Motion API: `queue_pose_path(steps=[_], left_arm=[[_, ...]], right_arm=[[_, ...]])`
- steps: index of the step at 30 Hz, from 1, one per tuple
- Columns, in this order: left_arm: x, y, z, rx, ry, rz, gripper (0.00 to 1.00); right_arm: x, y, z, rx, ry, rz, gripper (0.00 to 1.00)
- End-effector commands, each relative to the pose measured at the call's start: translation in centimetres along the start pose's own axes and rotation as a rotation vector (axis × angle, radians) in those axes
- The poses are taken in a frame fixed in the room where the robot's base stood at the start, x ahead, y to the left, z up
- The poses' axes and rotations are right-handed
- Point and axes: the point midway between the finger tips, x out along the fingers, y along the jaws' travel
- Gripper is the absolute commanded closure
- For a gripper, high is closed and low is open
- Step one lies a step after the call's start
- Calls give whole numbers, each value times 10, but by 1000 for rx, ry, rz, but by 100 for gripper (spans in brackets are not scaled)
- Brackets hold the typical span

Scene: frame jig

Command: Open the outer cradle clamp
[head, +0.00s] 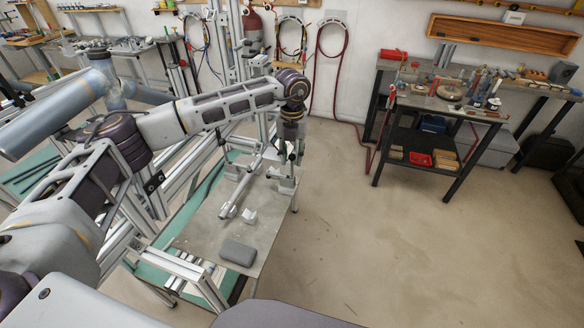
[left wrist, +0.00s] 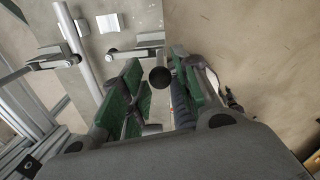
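My left gripper (head: 292,154) hangs at the far right edge of the grey jig plate (head: 212,215), over a grey cradle block (head: 284,181). In the left wrist view its green-padded fingers (left wrist: 157,68) are apart. A round black knob (left wrist: 160,77) shows between them; whether the pads touch it I cannot tell. Just beyond is a pale metal clamp piece (left wrist: 150,39). A second clamp arm (left wrist: 52,63) lies left, across a silver tube (left wrist: 82,50). The tube (head: 240,190) also shows in the head view. My right gripper is out of view.
A dark grey box (head: 238,252) and a small light block (head: 249,216) sit on the plate's near part. Aluminium frame posts (head: 215,60) rise behind. A black workbench with tools (head: 440,95) stands to the right, with clear floor (head: 370,240) between.

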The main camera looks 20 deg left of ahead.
Motion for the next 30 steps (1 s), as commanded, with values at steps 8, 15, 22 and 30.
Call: queue_pose_path(steps=[8, 15, 22, 30], left_arm=[[36, 0, -1, 1, 2, 1, 69], [58, 0, 0, 0, 2, 0, 69], [64, 0, 0, 1, 0, 0, 69], [64, 0, 0, 1, 0, 0, 78]], right_arm=[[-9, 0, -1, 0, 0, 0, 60], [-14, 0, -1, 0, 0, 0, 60], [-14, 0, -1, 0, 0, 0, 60], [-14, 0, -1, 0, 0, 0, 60]])
